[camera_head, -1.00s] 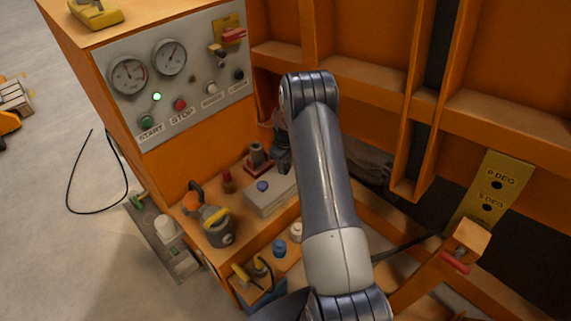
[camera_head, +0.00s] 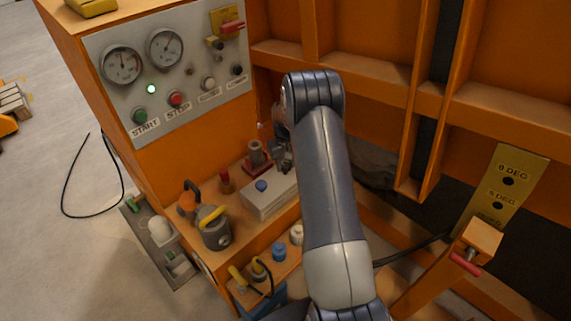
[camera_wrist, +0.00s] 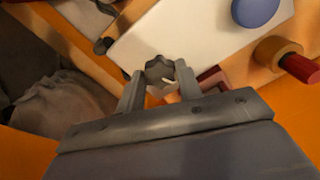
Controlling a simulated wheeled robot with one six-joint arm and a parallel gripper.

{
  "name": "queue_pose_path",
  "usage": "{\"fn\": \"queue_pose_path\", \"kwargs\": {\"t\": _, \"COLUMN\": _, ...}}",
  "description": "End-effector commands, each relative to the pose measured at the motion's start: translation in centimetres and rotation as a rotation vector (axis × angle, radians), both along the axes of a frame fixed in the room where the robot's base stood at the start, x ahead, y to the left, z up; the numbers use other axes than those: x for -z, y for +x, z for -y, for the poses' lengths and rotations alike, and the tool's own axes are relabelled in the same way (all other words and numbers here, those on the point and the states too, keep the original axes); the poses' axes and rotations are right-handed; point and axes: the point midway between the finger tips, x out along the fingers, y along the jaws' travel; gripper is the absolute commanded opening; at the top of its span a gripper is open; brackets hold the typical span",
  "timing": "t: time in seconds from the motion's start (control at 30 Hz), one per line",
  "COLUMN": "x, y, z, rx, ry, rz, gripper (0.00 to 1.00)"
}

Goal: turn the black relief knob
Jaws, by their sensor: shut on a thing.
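The black relief knob (camera_wrist: 161,71) shows in the wrist view as a dark, lobed knob with a pale pointer line, in front of a light grey block (camera_wrist: 165,28). My gripper (camera_wrist: 157,80) has one finger on each side of it and is shut on it. In the head view my gripper (camera_head: 283,157) is at the right end of the light grey block (camera_head: 272,204), low in the corner of the orange machine. The knob is hidden there.
A blue knob (camera_head: 261,186) sits on the block, with a red-based fitting (camera_head: 256,157) behind. A grey canister with a yellow handle (camera_head: 215,228) stands left. The gauge panel (camera_head: 189,105) rises above. An orange frame (camera_head: 375,68) bounds the right.

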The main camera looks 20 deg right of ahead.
Motion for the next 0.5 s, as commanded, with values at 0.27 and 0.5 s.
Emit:
{"fn": "queue_pose_path", "kwargs": {"t": 0.27, "x": -0.01, "y": -0.01, "z": -0.01, "rx": -0.002, "ry": 0.0, "rz": -0.001, "gripper": 0.49}}
{"fn": "queue_pose_path", "kwargs": {"t": 0.5, "x": -0.01, "y": 0.0, "z": 0.0, "rx": -0.002, "ry": 0.0, "rz": 0.0, "gripper": 0.56}}
